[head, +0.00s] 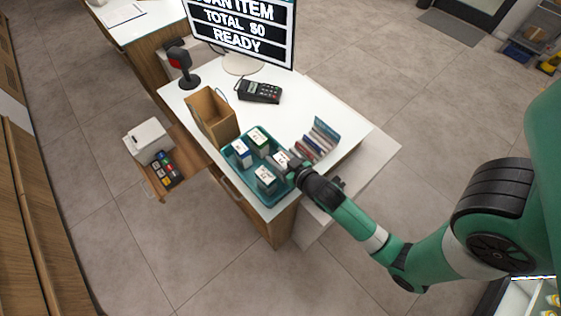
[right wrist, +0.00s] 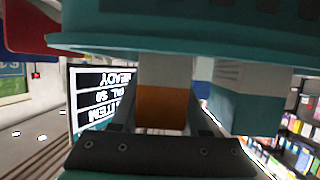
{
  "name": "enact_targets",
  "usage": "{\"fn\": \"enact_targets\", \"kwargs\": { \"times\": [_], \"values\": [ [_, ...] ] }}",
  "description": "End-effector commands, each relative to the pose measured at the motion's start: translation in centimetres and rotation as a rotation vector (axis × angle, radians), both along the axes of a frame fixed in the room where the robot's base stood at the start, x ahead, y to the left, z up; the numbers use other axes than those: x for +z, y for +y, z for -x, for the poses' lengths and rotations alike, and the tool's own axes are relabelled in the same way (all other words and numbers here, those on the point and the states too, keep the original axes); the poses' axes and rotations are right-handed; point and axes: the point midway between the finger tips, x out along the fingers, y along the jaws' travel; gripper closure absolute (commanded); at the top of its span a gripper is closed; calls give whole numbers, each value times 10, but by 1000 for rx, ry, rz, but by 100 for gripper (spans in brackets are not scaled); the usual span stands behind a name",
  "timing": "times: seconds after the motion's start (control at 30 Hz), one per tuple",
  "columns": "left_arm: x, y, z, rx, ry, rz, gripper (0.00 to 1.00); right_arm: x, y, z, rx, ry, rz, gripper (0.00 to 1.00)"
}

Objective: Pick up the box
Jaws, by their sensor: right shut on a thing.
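A teal tray (head: 270,199) on the white counter holds several small boxes with white labelled tops. My right gripper (head: 292,164) reaches into the tray's right side, at a white-topped box (head: 281,159). In the right wrist view that box, white and orange (right wrist: 162,100), is between the fingers, and the gripper is shut on it. A teal and white box (right wrist: 255,105) is beside it. A blue box (head: 241,154), a green box (head: 258,139) and a teal box (head: 265,179) also stand in the tray. Whether the held box is lifted cannot be told. My left gripper is not in view.
An open brown paper bag (head: 211,118) stands behind the tray. A card terminal (head: 260,91), a scanner on a stand (head: 181,64) and a monitor (head: 240,28) are farther back. A rack of upright packets (head: 318,140) is close right of the tray. A printer (head: 149,140) is at left.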

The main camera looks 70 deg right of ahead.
Motion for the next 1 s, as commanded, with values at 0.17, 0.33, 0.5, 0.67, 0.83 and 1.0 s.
{"fn": "enact_targets", "kwargs": {
  "times": [0.17, 0.33, 0.5, 0.67, 0.83, 1.0],
  "values": [
    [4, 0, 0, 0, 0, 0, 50, 11, 0, 0, 0, -2, 0, 100],
    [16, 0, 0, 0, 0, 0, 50, 46, 1, 9, -3, -2, 0, 100],
    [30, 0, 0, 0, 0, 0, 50, 87, 8, 44, -5, -2, 0, 100],
    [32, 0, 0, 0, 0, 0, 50, 110, 18, 95, -12, 2, -4, 100],
    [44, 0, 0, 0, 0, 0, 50, 126, 25, 125, -10, 5, -6, 100],
    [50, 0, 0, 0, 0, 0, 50, 130, 28, 135, -4, 3, -4, 100]
  ]
}}
